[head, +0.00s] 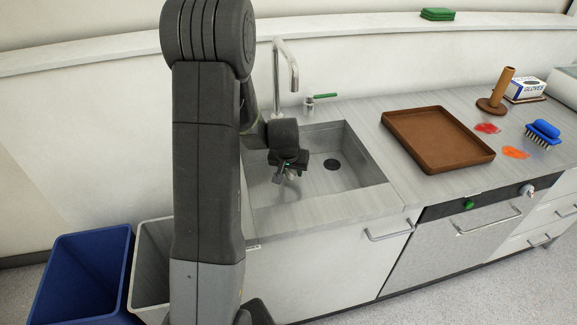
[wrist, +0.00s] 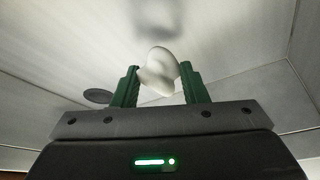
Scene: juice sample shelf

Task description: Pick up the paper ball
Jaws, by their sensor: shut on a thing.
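The paper ball (wrist: 158,72) is a small, whitish, rounded lump in the wrist view. It sits between the two green fingers of my gripper (wrist: 158,85), which is shut on it. In the head view my gripper (head: 288,172) is over the sink basin (head: 345,180), with my arm rising in front at the left. The ball itself is too small to make out clearly in the head view. In the wrist view a soft shadow lies on the pale surface beyond the ball, and the dark drain shows at the left.
A tap (head: 290,65) stands behind the sink. A brown tray (head: 437,140) lies on the counter to the right, near red and orange spills (head: 514,152) and a blue brush (head: 543,133). A blue bin (head: 80,275) and a grey bin (head: 150,262) stand at the lower left.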

